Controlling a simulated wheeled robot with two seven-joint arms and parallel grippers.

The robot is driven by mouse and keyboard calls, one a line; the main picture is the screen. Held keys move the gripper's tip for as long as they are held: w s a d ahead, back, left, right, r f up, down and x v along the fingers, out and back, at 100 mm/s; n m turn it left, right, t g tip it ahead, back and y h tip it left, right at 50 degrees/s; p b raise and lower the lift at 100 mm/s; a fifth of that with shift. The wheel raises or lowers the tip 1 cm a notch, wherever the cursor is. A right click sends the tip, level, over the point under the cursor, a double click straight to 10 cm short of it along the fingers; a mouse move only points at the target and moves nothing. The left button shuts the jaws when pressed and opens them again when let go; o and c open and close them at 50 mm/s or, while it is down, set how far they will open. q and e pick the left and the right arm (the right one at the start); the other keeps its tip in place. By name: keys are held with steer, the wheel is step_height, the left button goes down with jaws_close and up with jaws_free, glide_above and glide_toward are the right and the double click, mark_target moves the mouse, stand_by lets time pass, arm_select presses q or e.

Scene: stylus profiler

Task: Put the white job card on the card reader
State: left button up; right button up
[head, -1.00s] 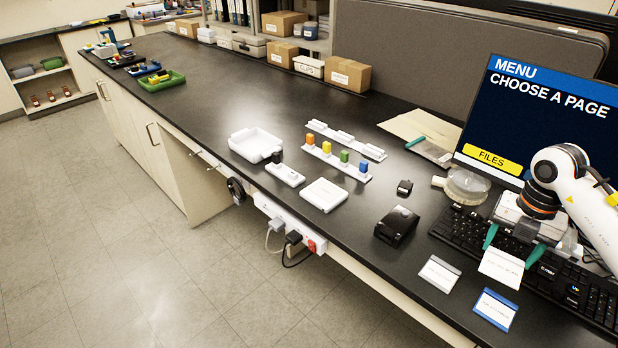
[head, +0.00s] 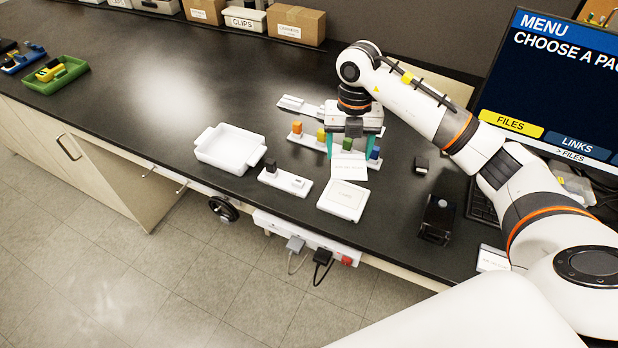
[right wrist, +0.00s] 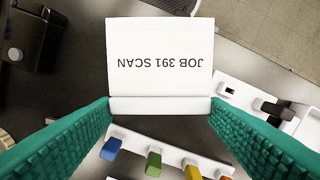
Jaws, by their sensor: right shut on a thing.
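The white job card (head: 348,169) is in my right gripper (head: 350,150), held by its thick white edge between the green fingertips. In the right wrist view the card (right wrist: 160,55) shows the print "JOB 391 SCAN", upside down. A flat white square box (head: 343,200) lies on the bench just in front of the card; it looks like the card reader, but its small label is hard to read. The card appears above its rear edge, and I cannot tell whether they touch. In the right wrist view the card hides most of this box. My left gripper is not in view.
Behind the gripper is a white rack with coloured blocks (head: 297,128). A white tray (head: 230,148) and a small white holder (head: 285,181) stand to the left. A black device (head: 437,218) stands to the right, near another card (head: 492,258) at the front edge.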

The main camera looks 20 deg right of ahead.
mark_target(349, 159)
steer(key=shift+a+f, duration=0.15)
steer(key=shift+f, duration=0.2)
steer(key=f, duration=0.1)
steer(key=f+p, duration=0.2)
steer(key=f, duration=0.1)
steer(key=shift+s+f, duration=0.1)
steer(key=shift+s, duration=0.2)
steer(key=shift+d+f, duration=0.2)
steer(key=shift+f, duration=0.2)
steer(key=f, duration=0.2)
steer(key=f+p, duration=0.1)
steer(key=f, duration=0.1)
steer(key=shift+w+a, duration=0.1)
steer(key=shift+w, duration=0.1)
steer(key=shift+f, duration=0.2)
steer(key=o, duration=0.9)
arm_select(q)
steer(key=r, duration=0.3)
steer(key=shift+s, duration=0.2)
arm_select(e)
steer(key=shift+o, duration=0.2)
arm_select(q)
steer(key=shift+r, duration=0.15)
arm_select(e)
steer(key=shift+r, duration=0.15)
